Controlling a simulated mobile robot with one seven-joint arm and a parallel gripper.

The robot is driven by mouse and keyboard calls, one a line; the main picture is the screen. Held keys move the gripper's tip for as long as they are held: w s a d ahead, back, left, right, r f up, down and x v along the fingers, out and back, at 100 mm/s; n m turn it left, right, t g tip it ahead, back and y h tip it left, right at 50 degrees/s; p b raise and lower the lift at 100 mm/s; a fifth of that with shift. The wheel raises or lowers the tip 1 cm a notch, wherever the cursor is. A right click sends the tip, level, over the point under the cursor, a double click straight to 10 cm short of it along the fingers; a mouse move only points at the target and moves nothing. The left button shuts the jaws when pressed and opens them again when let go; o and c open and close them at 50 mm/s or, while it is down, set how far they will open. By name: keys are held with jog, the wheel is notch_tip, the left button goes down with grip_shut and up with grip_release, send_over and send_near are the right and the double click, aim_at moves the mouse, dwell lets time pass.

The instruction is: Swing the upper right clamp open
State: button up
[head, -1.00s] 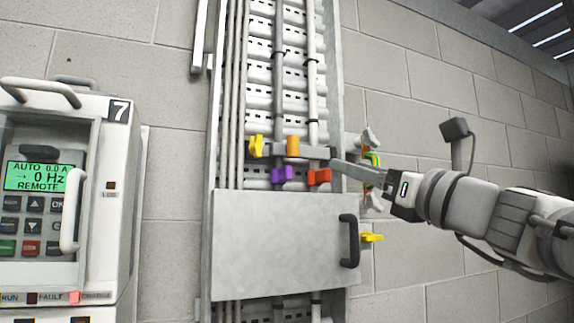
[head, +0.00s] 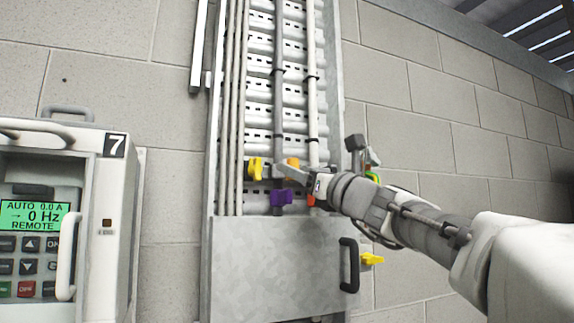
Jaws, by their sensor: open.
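Several coloured clamps sit across the cables on the wall tray. The orange clamp (head: 293,162), the right one of the upper pair, is partly covered by my gripper. The yellow clamp (head: 256,168) is to its left. The purple clamp (head: 282,197) is below, and a red clamp (head: 311,201) shows only as a sliver beside my wrist. My gripper (head: 286,174) is open, its fingers pointing left just below and in front of the orange clamp. I cannot tell whether they touch it.
A grey cover panel (head: 275,262) with a black handle (head: 349,265) closes the tray below. A yellow knob (head: 371,259) sticks out at its right. A drive unit (head: 102,230) marked 7 stands at left. Bare block wall (head: 440,110) lies to the right.

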jog(key=shift+w+a+r, duration=0.2)
jog(key=shift+w, duration=0.15)
grip_shut()
dwell(1.3)
